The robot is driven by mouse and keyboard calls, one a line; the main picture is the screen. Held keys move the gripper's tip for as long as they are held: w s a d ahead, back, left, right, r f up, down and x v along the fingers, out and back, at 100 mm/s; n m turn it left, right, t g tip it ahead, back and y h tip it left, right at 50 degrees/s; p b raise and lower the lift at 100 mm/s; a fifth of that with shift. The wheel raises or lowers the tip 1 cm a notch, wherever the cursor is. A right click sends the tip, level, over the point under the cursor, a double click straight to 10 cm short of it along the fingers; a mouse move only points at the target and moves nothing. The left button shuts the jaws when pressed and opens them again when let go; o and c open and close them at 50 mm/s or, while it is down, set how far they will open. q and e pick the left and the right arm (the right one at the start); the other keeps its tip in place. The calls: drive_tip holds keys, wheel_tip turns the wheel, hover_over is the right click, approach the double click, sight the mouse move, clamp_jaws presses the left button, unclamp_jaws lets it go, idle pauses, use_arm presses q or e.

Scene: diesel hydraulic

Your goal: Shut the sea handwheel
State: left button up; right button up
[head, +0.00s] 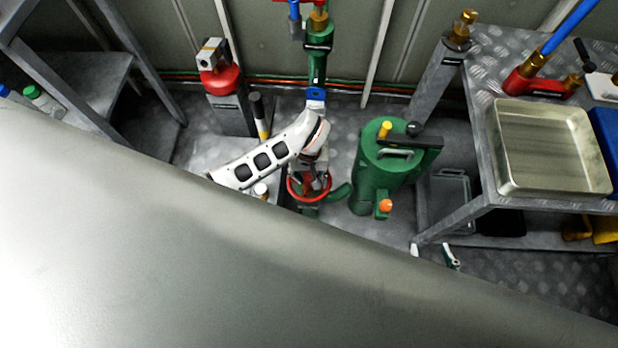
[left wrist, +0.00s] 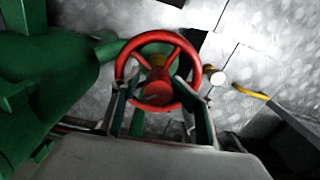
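The sea handwheel is a red spoked wheel (left wrist: 158,75) with a red hub, large in the left wrist view. It shows as a red ring (head: 293,192) beside the green cylinder in the head view. My left gripper (head: 316,183) is at the wheel. In the left wrist view its two fingers (left wrist: 161,100) are spread apart, one on each side of the hub, overlapping the near part of the rim. I cannot tell whether they touch it. Two separated tips of my right gripper (head: 433,254) show past the large grey surface; the rest is hidden.
A green cylinder (head: 365,185) stands just right of the wheel. A metal bench (head: 480,85) with a steel tray (head: 545,150) is further right. A red-topped grey post (head: 220,80) and a black-and-yellow post (head: 260,115) stand left. A large grey surface (head: 200,260) hides the lower view.

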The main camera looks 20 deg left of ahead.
use_arm(q)
drive_tip(key=shift+s+d, duration=0.15)
drive_tip(key=shift+d, duration=0.05)
drive_tip(key=shift+n, duration=0.3)
drive_tip(key=n, duration=0.4)
drive_tip(key=shift+d+r+n, duration=0.1)
drive_tip(key=shift+n, duration=0.3)
drive_tip(key=n, duration=1.3)
drive_tip(key=shift+a+n, duration=0.2)
drive_tip(key=shift+n, duration=0.1)
drive_tip(key=shift+c, duration=0.2)
